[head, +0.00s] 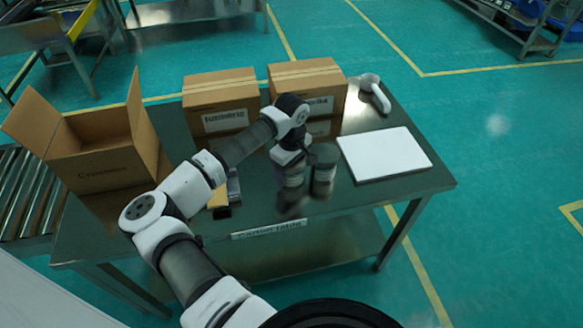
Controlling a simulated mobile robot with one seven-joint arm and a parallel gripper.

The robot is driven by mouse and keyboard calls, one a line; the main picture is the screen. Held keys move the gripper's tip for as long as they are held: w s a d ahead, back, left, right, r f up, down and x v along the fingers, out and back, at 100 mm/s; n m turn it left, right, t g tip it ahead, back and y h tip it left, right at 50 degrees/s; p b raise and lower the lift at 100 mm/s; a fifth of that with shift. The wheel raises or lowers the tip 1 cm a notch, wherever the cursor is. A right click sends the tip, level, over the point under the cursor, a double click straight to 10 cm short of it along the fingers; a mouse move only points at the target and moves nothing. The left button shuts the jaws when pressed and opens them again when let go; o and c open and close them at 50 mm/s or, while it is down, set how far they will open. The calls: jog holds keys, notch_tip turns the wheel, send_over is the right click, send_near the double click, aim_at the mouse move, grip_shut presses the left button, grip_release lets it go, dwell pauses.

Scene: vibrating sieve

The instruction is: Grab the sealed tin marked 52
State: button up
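Two dark cylindrical tins stand close together near the middle of the metal table. The right tin (324,170) is upright with a dark lid, just right of my gripper. The left tin (291,188) is directly under my gripper (290,168), which points down at it and partly hides its top. No number can be read on either tin, so I cannot tell which is marked 52. The fingers are too small and dark to show whether they are open or closed around the left tin.
Cartons labelled turmeric (224,116) and others (318,104) stand stacked behind the tins. An open carton (104,152) is at the left. A white board (384,154) and a white handheld device (374,92) lie right. Small dark and yellow items (222,200) lie left of the tins.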

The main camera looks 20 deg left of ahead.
jog(key=c, duration=0.7)
jog(key=shift+r, duration=0.2)
